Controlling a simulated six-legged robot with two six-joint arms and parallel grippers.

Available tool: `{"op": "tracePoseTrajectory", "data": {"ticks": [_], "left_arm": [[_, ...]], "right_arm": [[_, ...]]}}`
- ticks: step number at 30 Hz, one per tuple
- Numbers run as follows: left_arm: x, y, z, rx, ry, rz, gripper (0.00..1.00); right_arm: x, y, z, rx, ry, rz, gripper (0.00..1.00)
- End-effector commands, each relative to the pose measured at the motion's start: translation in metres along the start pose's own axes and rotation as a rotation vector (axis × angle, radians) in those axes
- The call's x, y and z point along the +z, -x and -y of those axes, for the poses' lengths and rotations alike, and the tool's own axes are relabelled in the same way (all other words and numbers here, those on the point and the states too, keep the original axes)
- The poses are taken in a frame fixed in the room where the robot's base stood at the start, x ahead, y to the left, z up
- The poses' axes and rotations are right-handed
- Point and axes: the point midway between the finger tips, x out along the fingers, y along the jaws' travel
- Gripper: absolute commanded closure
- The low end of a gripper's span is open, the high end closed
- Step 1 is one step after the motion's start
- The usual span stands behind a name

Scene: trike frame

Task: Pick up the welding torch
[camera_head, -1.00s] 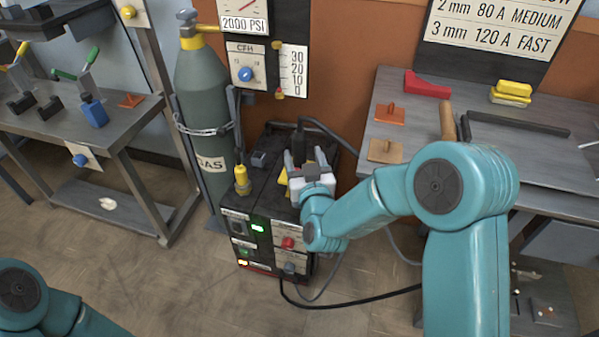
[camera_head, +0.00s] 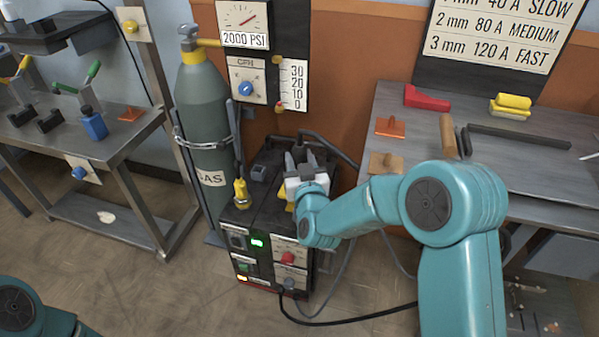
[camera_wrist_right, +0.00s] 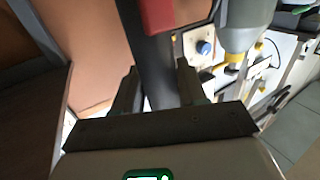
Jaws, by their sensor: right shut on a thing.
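My right gripper (camera_head: 301,167) is over the top of the black welding machine (camera_head: 265,215), its fingers pointing away from the head camera. In the right wrist view the gripper (camera_wrist_right: 157,92) is shut on a long dark bar with a red part on it. I take this to be the welding torch (camera_wrist_right: 152,65). In the head view the gripper and wrist hide most of the torch. A yellow piece (camera_head: 288,205) shows on the machine just below the gripper. My left gripper is out of view; only part of the left arm shows at the lower left.
A grey gas cylinder (camera_head: 203,110) stands left of the machine, with a yellow-ended tool (camera_head: 242,192) beside it. A workbench (camera_head: 400,108) on the right carries small blocks and a dark bar. Another bench (camera_head: 95,160) is at the left. Cables (camera_head: 340,322) run from the machine.

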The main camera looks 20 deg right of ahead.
Motion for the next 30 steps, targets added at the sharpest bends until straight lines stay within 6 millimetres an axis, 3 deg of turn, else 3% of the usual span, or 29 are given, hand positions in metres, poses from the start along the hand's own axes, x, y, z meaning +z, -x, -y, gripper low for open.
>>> {"op": "tracePoseTrajectory", "data": {"ticks": [8,24,30], "left_arm": [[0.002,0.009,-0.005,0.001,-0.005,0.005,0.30],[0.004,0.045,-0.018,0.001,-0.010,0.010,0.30],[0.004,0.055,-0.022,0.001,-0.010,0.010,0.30]], "right_arm": [[-0.033,0.000,0.000,0.001,-0.001,-0.009,0.89],[-0.153,0.000,-0.001,0.001,-0.002,-0.009,0.89],[-0.188,0.000,-0.002,0.001,-0.002,-0.006,0.89]]}}
